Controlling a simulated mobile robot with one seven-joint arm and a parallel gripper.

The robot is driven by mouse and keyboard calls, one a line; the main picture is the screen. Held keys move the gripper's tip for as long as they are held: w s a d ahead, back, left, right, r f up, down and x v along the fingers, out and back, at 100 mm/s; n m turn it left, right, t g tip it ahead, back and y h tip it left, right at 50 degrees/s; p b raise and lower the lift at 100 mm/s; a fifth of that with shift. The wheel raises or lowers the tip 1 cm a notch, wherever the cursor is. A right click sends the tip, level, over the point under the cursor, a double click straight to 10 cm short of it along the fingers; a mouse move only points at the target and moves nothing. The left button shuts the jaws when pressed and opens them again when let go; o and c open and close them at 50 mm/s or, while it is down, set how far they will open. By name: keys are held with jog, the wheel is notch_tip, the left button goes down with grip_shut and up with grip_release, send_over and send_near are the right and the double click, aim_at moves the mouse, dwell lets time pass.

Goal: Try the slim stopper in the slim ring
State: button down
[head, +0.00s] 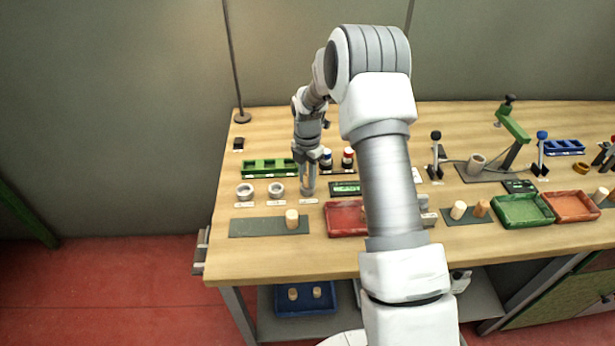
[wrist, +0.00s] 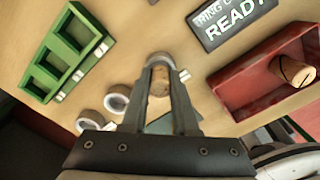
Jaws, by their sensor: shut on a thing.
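My gripper (head: 308,188) points down over the right end of a row of pale rings. In the wrist view my gripper (wrist: 160,72) is shut on a tan cork stopper (wrist: 160,87), largely hidden by the fingers. A ring (wrist: 159,58) shows right at the fingertips; I cannot tell whether the stopper is inside it or just above it. Two other rings, the left one (head: 245,191) and the middle one (head: 276,190), stand apart with open tops. Their labels are too small to read. Another cork stopper (head: 292,218) stands on the dark mat (head: 250,227).
A green rack (head: 268,167) stands behind the rings. A red tray (head: 343,225) is right of the mat, with a stopper (wrist: 292,72) in it. A dark sign (wrist: 232,18) reading READY lies near the ring. My arm hides part of the table's middle.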

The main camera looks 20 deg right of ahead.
jog(key=shift+f, duration=0.25)
jog(key=c, duration=0.6)
grip_release()
jog(key=shift+r, duration=0.1)
notch_tip(320, 180, up, 17)
jog(key=shift+r, duration=0.15)
dwell(0.5)
